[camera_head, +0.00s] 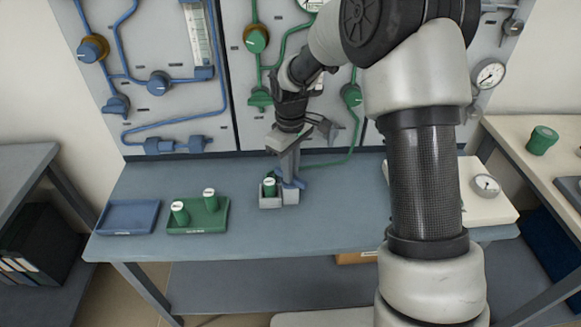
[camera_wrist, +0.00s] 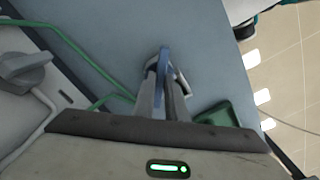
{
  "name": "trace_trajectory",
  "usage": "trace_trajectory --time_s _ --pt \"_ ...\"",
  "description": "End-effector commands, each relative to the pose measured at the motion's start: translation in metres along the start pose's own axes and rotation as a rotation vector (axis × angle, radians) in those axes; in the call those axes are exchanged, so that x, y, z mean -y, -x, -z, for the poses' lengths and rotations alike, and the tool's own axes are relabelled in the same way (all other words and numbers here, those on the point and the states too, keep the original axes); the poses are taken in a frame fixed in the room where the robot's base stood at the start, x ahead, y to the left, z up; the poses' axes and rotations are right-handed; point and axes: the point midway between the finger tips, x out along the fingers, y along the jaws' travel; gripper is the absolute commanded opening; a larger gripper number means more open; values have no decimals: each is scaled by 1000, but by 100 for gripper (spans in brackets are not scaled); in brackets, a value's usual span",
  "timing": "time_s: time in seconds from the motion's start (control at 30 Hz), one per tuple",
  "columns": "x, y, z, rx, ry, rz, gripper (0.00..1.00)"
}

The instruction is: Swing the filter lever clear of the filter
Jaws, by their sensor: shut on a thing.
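The filter (camera_head: 270,188) is a small green cylinder with a pale top, standing in a grey holder (camera_head: 270,202) on the bench. The blue filter lever (camera_head: 297,184) is at the right side of the holder. It also shows as a narrow blue bar in the wrist view (camera_wrist: 164,58). My gripper (camera_head: 289,176) points down at the lever, just right of the filter. Its fingers (camera_wrist: 164,88) are shut on the lever, one on each side. The fingers hide part of the lever, and I cannot make out the filter in the wrist view.
Left of the holder are a green tray (camera_head: 215,225) with two green cylinders (camera_head: 180,213) (camera_head: 210,200) and a blue tray (camera_head: 128,219). A panel of blue and green pipes and valves (camera_head: 158,84) stands behind. A gauge (camera_head: 486,184) is on a white board at right. The bench front is clear.

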Motion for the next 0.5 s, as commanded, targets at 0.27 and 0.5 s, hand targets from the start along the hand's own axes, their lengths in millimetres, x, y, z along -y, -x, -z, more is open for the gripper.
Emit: trace_trajectory --time_s 0.27,0.5 --pt "0 2 1 -1 -262 -1 0" --pt "0 1 1 -2 -487 -1 0"
